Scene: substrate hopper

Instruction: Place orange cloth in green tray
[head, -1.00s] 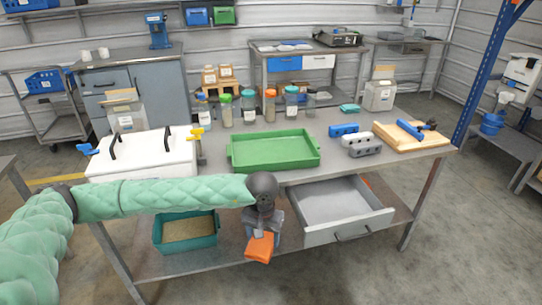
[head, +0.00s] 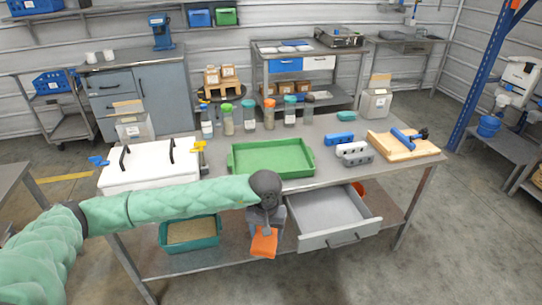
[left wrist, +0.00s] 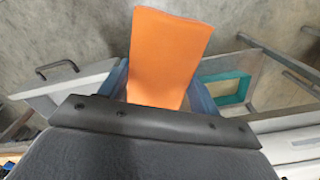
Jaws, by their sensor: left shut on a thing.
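The orange cloth (head: 264,243) hangs from my left gripper (head: 266,228), which is shut on it. In the left wrist view the cloth (left wrist: 168,55) sticks out from between the gripper's fingers (left wrist: 165,95). The gripper is in front of the workbench's front edge, below its top, beside the open drawer. The green tray (head: 272,173) lies on the bench top behind and above the gripper. The part of it that shows is empty. My right gripper is not in view.
The open grey drawer (head: 335,214) juts out right of the gripper. A teal bin (head: 190,243) stands on the lower shelf to the left. A white box (head: 148,176) is left of the tray, jars (head: 249,115) stand behind it, and a wooden board (head: 402,147) lies to the right.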

